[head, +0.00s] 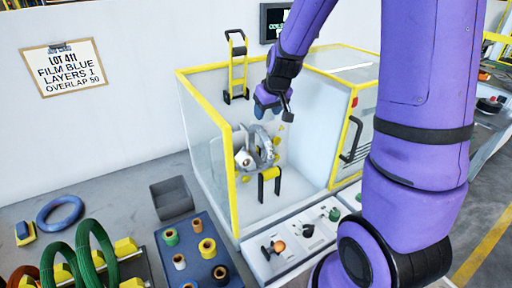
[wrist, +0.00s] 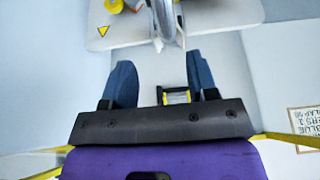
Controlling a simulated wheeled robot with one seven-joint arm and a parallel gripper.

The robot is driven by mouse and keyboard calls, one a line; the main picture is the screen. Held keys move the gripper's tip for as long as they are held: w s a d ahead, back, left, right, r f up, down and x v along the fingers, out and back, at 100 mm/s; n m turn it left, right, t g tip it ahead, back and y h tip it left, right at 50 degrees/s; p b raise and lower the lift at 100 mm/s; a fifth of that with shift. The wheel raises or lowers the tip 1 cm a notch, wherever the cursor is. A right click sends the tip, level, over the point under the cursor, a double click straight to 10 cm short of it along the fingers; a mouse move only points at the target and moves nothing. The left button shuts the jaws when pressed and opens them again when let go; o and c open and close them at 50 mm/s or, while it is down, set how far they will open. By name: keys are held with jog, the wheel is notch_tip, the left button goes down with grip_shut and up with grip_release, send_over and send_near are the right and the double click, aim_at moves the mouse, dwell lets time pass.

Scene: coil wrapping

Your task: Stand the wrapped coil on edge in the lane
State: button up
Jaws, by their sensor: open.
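A blue ring-shaped coil (head: 60,212) lies flat on the grey surface at the left; I cannot tell whether it is wrapped. Green coils (head: 95,252) stand on edge between yellow blocks on a rack at the lower left, which looks like the lane. My gripper (head: 272,108) is inside the yellow-framed machine, just above its grey metal ring (head: 265,150). In the wrist view my gripper's blue fingers (wrist: 160,68) are apart with nothing between them. The ring (wrist: 166,18) shows beyond the fingertips. No coil clearly shows in the machine.
The machine's clear walls and yellow frame (head: 232,160) surround my gripper. A blue board (head: 203,252) with several small spools and an empty grey bin (head: 171,198) stand left of it. A sign (head: 64,68) hangs on the wall.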

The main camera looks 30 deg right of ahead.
aim_at(260, 128)
jog(key=x, duration=0.3)
jog(key=shift+w+f, duration=0.15)
jog(key=shift+f, duration=0.2)
jog(key=x, duration=0.4)
jog(key=shift+a+f, duration=0.25)
jog(key=shift+a, duration=0.15)
jog(key=shift+w+f, duration=0.1)
jog(key=shift+f, duration=0.4)
grip_shut()
